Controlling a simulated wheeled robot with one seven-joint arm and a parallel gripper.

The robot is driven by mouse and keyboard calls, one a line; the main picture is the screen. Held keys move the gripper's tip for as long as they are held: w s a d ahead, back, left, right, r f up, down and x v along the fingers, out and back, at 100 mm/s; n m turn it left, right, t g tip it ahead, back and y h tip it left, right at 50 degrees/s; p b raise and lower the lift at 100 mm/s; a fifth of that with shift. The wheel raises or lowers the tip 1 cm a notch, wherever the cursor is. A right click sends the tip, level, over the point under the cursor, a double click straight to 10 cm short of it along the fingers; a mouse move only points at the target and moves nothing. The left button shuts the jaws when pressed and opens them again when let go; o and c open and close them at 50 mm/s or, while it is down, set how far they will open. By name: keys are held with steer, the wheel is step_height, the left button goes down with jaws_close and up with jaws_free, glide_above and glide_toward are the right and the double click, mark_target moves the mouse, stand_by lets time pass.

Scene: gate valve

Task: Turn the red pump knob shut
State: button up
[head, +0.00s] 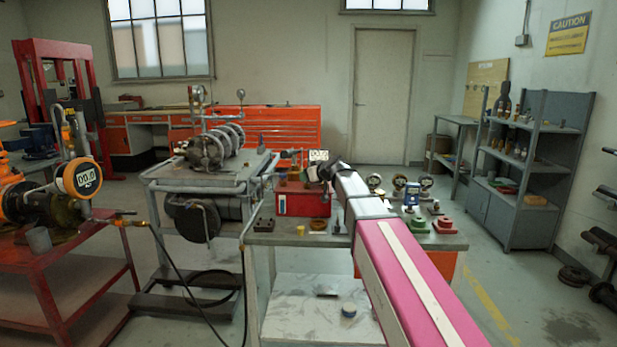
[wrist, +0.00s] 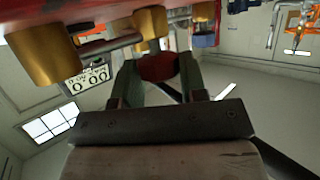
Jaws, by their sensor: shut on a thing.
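The red knob (wrist: 160,67) shows dark red between the two fingers of my gripper (wrist: 160,80) in the wrist view. The fingers touch it on both sides, and my gripper is shut on it. Brass fittings (wrist: 37,55) sit beside the knob, under a red surface. In the head view my gripper (head: 326,172) is at the red box-shaped unit (head: 303,200) on the workbench. The knob cannot be made out there, and my arm hides part of the unit. How far the knob is turned cannot be told.
A metal cart with machinery (head: 207,165) stands to the left. A white number placard (wrist: 88,79) is close by the brass fittings.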

steer(key=o, duration=0.9)
steer(key=v, duration=1)
steer(key=shift+s+d+r, duration=0.25)
